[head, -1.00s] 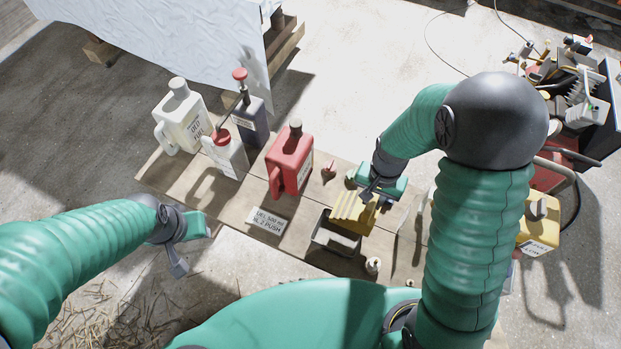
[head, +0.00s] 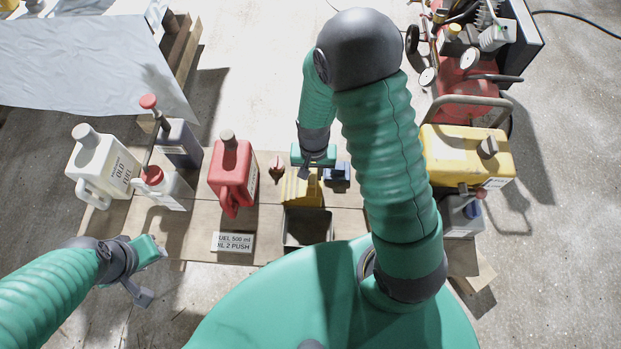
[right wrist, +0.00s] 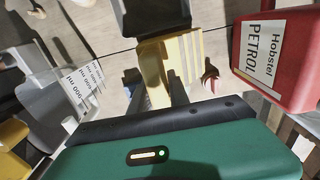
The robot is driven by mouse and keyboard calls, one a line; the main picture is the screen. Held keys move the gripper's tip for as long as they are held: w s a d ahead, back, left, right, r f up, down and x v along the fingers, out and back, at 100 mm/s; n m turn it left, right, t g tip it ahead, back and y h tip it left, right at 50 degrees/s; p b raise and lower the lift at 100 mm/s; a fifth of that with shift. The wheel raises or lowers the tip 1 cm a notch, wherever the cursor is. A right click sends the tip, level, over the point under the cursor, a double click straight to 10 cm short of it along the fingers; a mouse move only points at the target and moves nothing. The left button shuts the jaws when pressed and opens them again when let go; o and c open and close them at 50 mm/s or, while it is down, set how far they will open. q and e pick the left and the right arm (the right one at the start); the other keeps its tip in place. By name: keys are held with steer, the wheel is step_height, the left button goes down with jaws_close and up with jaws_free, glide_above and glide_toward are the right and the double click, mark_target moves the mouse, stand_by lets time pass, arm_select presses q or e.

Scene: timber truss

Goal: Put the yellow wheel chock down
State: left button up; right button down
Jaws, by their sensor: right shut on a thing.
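The yellow wheel chock (head: 302,190), with a ribbed sloping face, is at the planked table, just beyond an open metal bin (head: 307,228). My right gripper (head: 306,172) is shut on the chock's far side, and its green body hides part of it. In the right wrist view the chock (right wrist: 182,60) projects from the gripper's dark edge, with the bin (right wrist: 150,14) beyond it. I cannot tell whether the chock touches the planks. My left gripper (head: 153,272) is open and empty at the table's near left edge.
A red petrol can (head: 232,178) and a small red-topped item (head: 277,165) stand left of the chock. A dark blue object (head: 337,177) is close on its right. A label card (head: 232,242) lies in front. White containers (head: 103,168) stand left; a yellow can (head: 465,160) stands right.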

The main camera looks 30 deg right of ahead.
mark_target(301, 181)
steer(key=shift+s+f+b, duration=0.1)
steer(key=shift+f+b, duration=0.2)
steer(key=shift+f, duration=1.5)
steer(key=c, duration=1.3)
jaws_free()
steer(key=shift+o, duration=0.2)
